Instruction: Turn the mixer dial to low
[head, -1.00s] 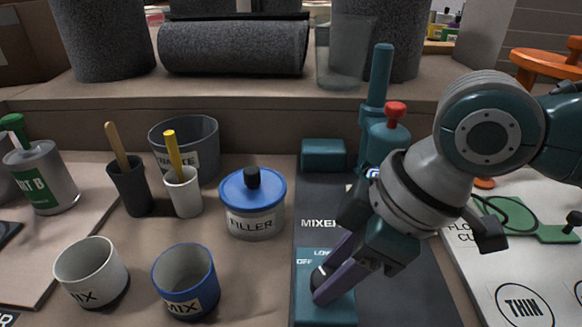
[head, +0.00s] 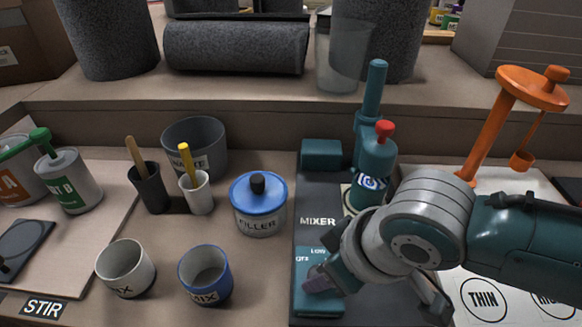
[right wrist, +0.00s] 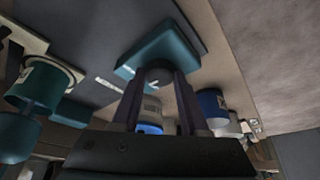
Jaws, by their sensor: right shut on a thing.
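My right gripper (head: 322,282) is over this box and hides the dial in the head view. In the right wrist view, the dark round dial (right wrist: 159,72) is between the two purple fingers on the teal box (right wrist: 172,45), and the gripper is shut on it. The dial's pointer direction cannot be seen. The teal mixer (head: 377,160) with a red knob stands behind. My left gripper is not in view.
The blue-lidded filler pot (head: 258,215), blue mix cup (head: 205,278) and white mix cup (head: 125,270) stand left of the base. A white board (head: 480,275) lies to the right, with an orange stand (head: 492,130) behind. A raised shelf runs along the back.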

